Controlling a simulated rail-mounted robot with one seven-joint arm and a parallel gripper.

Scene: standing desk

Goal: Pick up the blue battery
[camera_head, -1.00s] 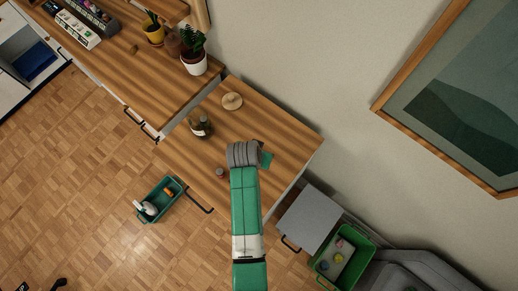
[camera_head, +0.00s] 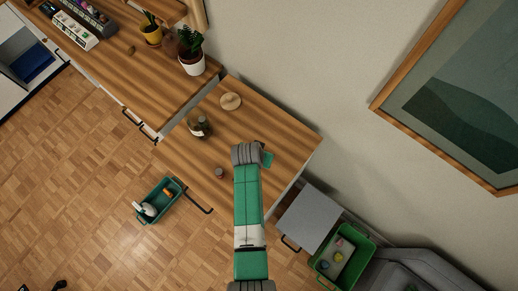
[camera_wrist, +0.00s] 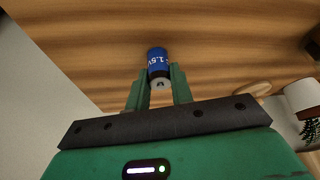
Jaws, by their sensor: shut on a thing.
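The blue battery (camera_wrist: 158,62) is in the wrist view, with white "1.5V" print on its side and a metal end towards the camera. My gripper (camera_wrist: 160,88) is shut on it, one green finger on each side. The wooden desk top lies behind the battery; I cannot tell whether the battery still touches it. In the head view, my arm hides the battery, and my gripper shows only partly, as a green piece (camera_head: 267,158) over the desk (camera_head: 280,125).
On the desk stand a dark jar (camera_head: 198,126), a round wooden object (camera_head: 230,101) and a small grey cylinder (camera_head: 219,173). A potted plant (camera_head: 192,62) stands on the adjoining counter. A green bin (camera_head: 160,199) is on the floor, another green bin (camera_head: 342,255) at lower right.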

